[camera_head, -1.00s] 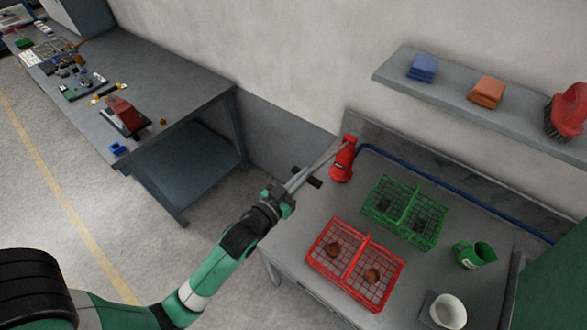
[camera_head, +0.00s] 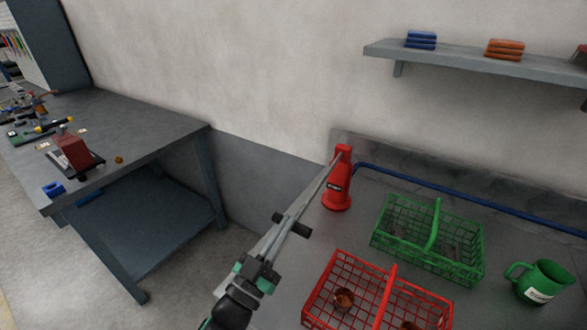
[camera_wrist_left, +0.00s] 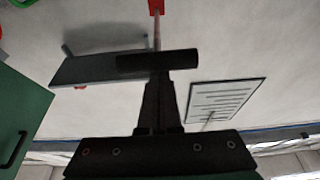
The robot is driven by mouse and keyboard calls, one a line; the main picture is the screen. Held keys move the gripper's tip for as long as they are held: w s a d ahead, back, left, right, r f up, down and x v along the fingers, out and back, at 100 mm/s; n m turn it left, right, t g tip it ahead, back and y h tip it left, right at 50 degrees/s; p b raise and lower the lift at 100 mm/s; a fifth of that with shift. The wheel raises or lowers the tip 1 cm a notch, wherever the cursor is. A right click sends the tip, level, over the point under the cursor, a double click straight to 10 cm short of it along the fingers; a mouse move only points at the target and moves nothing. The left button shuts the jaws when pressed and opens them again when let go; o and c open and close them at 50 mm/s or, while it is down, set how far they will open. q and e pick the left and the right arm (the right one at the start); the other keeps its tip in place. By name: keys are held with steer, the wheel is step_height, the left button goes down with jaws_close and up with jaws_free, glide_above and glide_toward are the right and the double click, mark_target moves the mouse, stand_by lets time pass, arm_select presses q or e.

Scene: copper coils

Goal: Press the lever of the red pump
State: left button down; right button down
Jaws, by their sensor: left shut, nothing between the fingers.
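The red pump (camera_head: 338,185) stands upright at the table's back left corner. Its thin grey lever (camera_head: 317,188) slants down and left from the pump's top to a black crosswise grip (camera_head: 292,224). My left gripper (camera_head: 274,240) is shut and empty, its fingers in line with the lever at the black grip. The left wrist view shows the shut fingers (camera_wrist_left: 159,80) meeting or overlapping the black grip (camera_wrist_left: 158,62); I cannot tell whether they touch. Beyond it, the lever runs to a small red part of the pump (camera_wrist_left: 156,6). My right gripper is not in view.
A green basket (camera_head: 378,246) and a red basket (camera_head: 309,314) stand right of the lever on the grey table (camera_head: 495,240). A wall shelf (camera_head: 460,58) hangs above. A separate workbench (camera_head: 150,125) stands left, across a gap.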

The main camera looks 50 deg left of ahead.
arm_select(q)
steer(key=shift+f, duration=0.25)
stand_by(0.3)
step_height(320, 180, up, 5)
steer(key=p, duration=0.4)
steer(key=b+v, duration=0.4)
steer(key=v, duration=0.6)
steer(key=shift+f, duration=0.45)
